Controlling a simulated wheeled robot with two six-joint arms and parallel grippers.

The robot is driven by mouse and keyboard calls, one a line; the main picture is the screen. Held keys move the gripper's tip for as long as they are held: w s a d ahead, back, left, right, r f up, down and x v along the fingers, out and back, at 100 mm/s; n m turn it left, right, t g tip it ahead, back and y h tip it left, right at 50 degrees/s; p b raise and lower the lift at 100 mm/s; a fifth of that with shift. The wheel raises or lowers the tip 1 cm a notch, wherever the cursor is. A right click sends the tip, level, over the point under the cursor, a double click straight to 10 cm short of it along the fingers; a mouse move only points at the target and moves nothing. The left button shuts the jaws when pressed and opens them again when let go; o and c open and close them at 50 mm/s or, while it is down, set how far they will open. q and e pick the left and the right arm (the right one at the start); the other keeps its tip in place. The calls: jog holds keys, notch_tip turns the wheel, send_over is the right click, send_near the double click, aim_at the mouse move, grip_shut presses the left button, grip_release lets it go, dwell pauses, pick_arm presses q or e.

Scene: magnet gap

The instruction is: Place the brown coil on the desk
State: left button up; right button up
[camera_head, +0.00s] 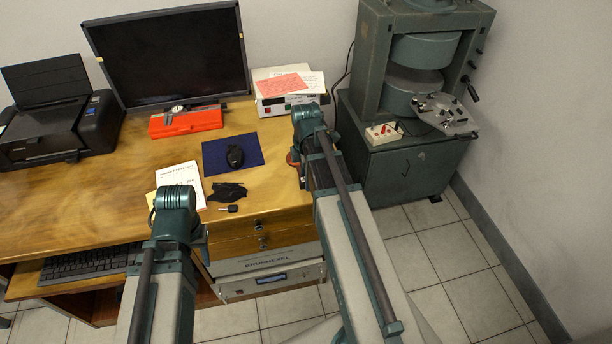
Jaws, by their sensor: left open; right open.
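A reddish-brown rounded piece (293,158), which looks like part of the brown coil, shows at the right edge of the wooden desk (262,208). My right arm hides most of it, so I cannot tell whether it touches the desk or the gripper. My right gripper (300,170) is open at the desk's right edge, beside the brown piece, its fingers mostly hidden behind the arm. My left gripper (200,240) is open near the desk's front edge, its fingers also hardly visible behind the arm.
The desk bears a printer (58,125), monitor (170,55), red case (186,122), blue mat (216,157) with a mouse, papers (180,178), a black cloth (227,192) and a white instrument (272,104). A green magnet machine (408,152) stands right. Bare desktop lies left of the papers.

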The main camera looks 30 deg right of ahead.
notch_tip(320, 180, up, 12)
jog(key=p, duration=1.2)
jog(key=s+a+m, duration=0.5)
jog(key=s+a, duration=0.1)
jog(key=a, duration=0.6)
jog(key=s+a+m+h, duration=0.1)
jog(key=s+a+m, duration=0.5)
jog(key=a, duration=0.6)
jog(key=shift+r, duration=0.15)
